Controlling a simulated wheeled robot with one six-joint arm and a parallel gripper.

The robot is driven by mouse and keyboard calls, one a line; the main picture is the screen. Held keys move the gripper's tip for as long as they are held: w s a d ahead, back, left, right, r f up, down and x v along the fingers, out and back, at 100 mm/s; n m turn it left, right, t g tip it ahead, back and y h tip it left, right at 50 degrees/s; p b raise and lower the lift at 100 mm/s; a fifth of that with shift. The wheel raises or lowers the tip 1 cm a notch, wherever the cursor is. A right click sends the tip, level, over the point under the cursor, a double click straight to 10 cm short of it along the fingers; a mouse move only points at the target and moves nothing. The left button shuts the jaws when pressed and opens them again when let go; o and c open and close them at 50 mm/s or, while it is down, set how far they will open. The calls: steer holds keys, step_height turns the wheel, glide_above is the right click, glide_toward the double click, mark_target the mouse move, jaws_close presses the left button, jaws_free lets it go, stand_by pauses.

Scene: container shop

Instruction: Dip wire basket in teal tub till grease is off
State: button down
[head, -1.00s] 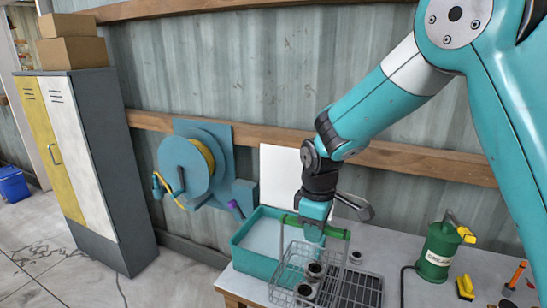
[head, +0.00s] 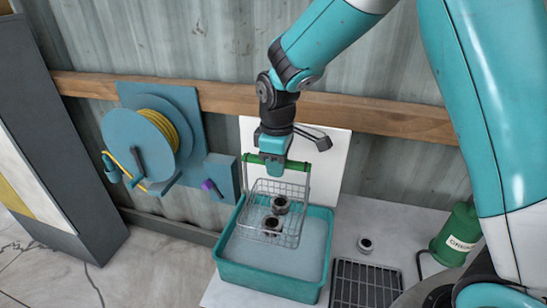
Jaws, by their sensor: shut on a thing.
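My gripper (head: 273,165) is shut on the green handle bar (head: 295,165) of the wire basket. The wire basket (head: 293,226) hangs below it, roughly upright, with dark metal parts (head: 280,204) in it. The teal tub (head: 268,282) stands on the bench, filled with pale, greyish liquid (head: 304,259). The basket is over the back left part of the tub. I cannot tell whether its bottom touches the liquid. Whether grease is on the parts is too small to tell.
A dark drain grate (head: 355,284) lies right of the tub, with a small metal part (head: 366,244) behind it. A green canister (head: 456,236) stands at the right. A hose reel (head: 140,145) is on the wall at left. A white panel (head: 330,172) stands behind the tub.

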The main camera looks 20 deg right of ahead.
mark_target(278, 209)
steer(key=f+b, duration=0.5)
steer(key=f, duration=0.3)
steer(key=f+b, duration=0.6)
steer(key=f, duration=0.3)
steer(key=shift+d, duration=0.2)
steer(key=shift+r, duration=0.1)
steer(key=shift+r+p, duration=0.45)
steer(key=shift+r, duration=0.15)
steer(key=shift+f, duration=0.2)
steer(key=shift+f+b, duration=0.35)
steer(key=shift+f, duration=0.1)
steer(key=shift+r, duration=0.1)
steer(key=shift+r+p, duration=0.55)
